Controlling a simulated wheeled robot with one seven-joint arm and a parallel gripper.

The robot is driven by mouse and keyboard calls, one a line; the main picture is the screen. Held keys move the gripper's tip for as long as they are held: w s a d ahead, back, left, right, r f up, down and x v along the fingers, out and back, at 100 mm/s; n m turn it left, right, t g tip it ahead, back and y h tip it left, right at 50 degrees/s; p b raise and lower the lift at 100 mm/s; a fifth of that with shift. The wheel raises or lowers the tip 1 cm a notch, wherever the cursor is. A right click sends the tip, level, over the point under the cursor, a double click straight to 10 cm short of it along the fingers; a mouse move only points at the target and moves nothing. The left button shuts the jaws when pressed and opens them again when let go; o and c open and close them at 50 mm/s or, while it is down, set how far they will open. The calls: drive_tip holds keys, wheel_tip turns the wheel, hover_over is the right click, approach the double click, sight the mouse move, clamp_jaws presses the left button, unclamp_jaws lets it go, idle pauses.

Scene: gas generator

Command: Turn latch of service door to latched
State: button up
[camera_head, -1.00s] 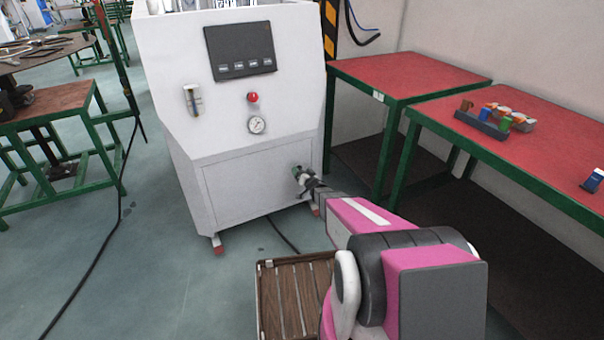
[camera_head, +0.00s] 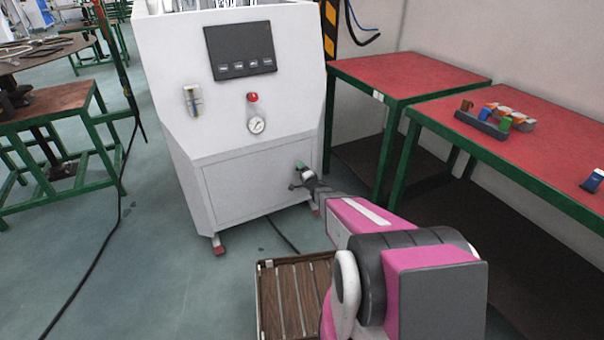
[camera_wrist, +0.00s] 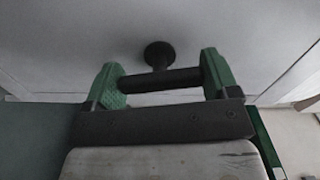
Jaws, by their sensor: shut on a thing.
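The white generator cabinet has a closed-looking service door (camera_head: 245,182) low on its front. The latch is a dark round stem with a dark bar (camera_wrist: 160,78), seen in the wrist view against the pale door. My gripper (camera_wrist: 160,84) has two green fingertips, one at each end of the bar, and is shut on the latch. The bar lies nearly level across the gripper in the wrist view. In the head view, my gripper (camera_head: 301,171) is at the right side of the door, and it mostly hides the latch.
A gauge (camera_head: 257,125), a red button (camera_head: 253,97) and a dark panel (camera_head: 240,51) are on the cabinet front above the door. A red-topped table (camera_head: 405,72) stands close on the right. A slatted wooden crate (camera_head: 290,295) is on the floor in front.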

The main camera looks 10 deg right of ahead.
drive_tip(key=shift+m, duration=1.1)
drive_tip(key=o, duration=1.2)
drive_tip(key=shift+c, duration=0.2)
drive_tip(key=shift+s, duration=0.1)
drive_tip(key=v, duration=1)
drive_tip(key=shift+s+d, duration=0.15)
drive_tip(key=shift+s, duration=0.15)
